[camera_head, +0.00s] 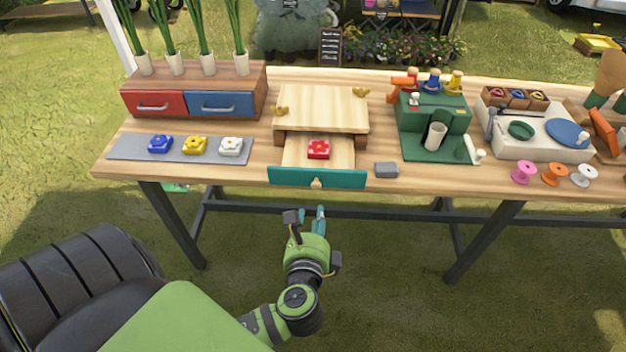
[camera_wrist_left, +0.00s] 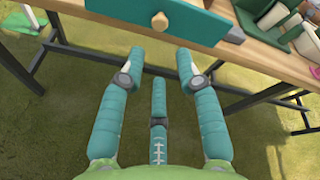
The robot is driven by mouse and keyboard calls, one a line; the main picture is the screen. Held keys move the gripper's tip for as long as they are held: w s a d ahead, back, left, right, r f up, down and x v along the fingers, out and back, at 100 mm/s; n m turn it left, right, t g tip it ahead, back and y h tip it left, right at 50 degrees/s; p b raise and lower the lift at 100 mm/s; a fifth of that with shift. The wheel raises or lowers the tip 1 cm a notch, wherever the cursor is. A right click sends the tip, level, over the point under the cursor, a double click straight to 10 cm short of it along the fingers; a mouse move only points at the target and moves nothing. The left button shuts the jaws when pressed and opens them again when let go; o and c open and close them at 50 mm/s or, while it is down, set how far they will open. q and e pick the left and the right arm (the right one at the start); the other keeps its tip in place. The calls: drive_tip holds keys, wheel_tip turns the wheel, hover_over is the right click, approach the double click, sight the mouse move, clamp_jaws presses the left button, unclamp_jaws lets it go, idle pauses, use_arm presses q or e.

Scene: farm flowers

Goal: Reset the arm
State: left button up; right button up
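My left gripper (camera_head: 314,216) is in front of the table, just below the teal drawer front (camera_head: 335,179). It is empty, with its fingers spread, as the left wrist view (camera_wrist_left: 160,62) shows. The wooden drawer box (camera_head: 322,108) on the table has its drawer pulled out, with a red flower block (camera_head: 318,149) inside. The round drawer knob (camera_wrist_left: 159,20) is ahead of the fingertips and apart from them. My right gripper is not in view.
The table (camera_head: 388,190) has a grey mat (camera_head: 122,148) with blue, yellow and white flower blocks. A grey block (camera_head: 386,170) lies right of the drawer. A green stand (camera_head: 433,112) and several spools are further right. The space in front of the table is open grass.

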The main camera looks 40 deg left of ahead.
use_arm(q)
drive_tip(key=s+d+f+n+g+h, duration=0.1)
drive_tip(key=s+f+n+g+h, duration=0.2)
drive_tip(key=f, duration=1)
drive_tip(key=s+f+n+g+h, duration=0.1)
drive_tip(key=s+f+g, duration=0.25)
drive_tip(key=f, duration=1.05)
drive_tip(key=s+f+n+g+h, duration=0.1)
drive_tip(key=s+f+n, duration=0.3)
drive_tip(key=s, duration=0.4)
drive_tip(key=s+d+f+n+g+h, duration=0.1)
drive_tip(key=s+f+n+g, duration=0.1)
drive_tip(key=s+f+n, duration=0.3)
drive_tip(key=s+d+f+n+g+h, duration=0.1)
drive_tip(key=s+f+n, duration=0.4)
drive_tip(key=s, duration=0.7)
wheel_tip(320, 180, down, 3)
drive_tip(key=shift+s+r+g+h, duration=0.2)
drive_tip(key=shift+g+h, duration=0.1)
drive_tip(key=shift+g, duration=0.25)
